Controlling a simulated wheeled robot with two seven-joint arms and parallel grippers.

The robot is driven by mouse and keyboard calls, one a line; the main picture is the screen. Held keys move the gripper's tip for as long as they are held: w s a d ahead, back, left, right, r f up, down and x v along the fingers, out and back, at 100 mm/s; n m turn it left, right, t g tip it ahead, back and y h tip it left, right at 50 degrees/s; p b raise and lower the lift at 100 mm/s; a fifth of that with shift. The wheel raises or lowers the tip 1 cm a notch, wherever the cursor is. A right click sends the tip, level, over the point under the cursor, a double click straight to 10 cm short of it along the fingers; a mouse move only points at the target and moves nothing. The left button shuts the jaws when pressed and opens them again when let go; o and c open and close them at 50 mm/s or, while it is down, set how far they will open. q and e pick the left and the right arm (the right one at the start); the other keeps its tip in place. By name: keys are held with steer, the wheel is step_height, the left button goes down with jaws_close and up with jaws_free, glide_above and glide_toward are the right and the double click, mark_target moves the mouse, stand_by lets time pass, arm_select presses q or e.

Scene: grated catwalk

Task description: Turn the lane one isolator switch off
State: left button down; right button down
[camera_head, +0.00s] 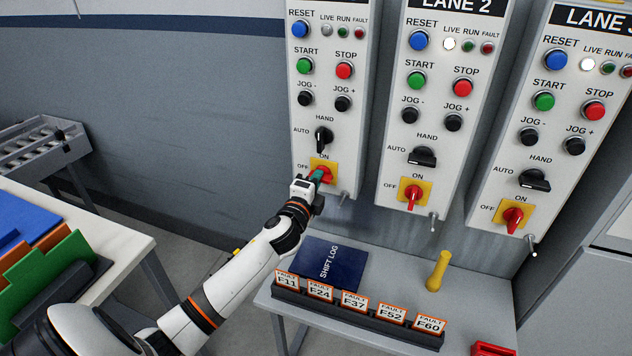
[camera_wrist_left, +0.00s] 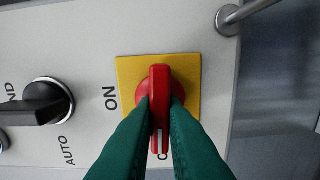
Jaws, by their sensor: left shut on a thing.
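The lane one isolator switch is a red handle (camera_head: 326,174) on a yellow plate (camera_head: 331,163), low on the leftmost panel (camera_head: 325,105). My left gripper (camera_head: 317,176) is at this switch, its green fingers shut on the handle. In the left wrist view the red handle (camera_wrist_left: 160,85) lies between the fingertips (camera_wrist_left: 161,108). Its bar points toward the OFF side, at a right angle to the ON mark. The fingers partly hide the OFF lettering. The leftmost panel's LIVE lamp (camera_head: 327,30) is grey, unlike the white ones on the other panels. My right gripper is not in view.
Similar red isolators stand on the lane 2 panel (camera_head: 413,196) and the panel at right (camera_head: 513,217). A black AUTO/HAND knob (camera_head: 324,136) sits just above the held switch. Below are a shift log (camera_head: 331,265), a row of fault cards (camera_head: 353,300) and a yellow cylinder (camera_head: 438,270).

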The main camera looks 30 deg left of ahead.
arm_select(q)
steer(key=shift+n, duration=0.4)
steer(key=c, duration=1.5)
jaws_free()
steer(key=shift+b+v, duration=1)
steer(key=shift+v, duration=5)
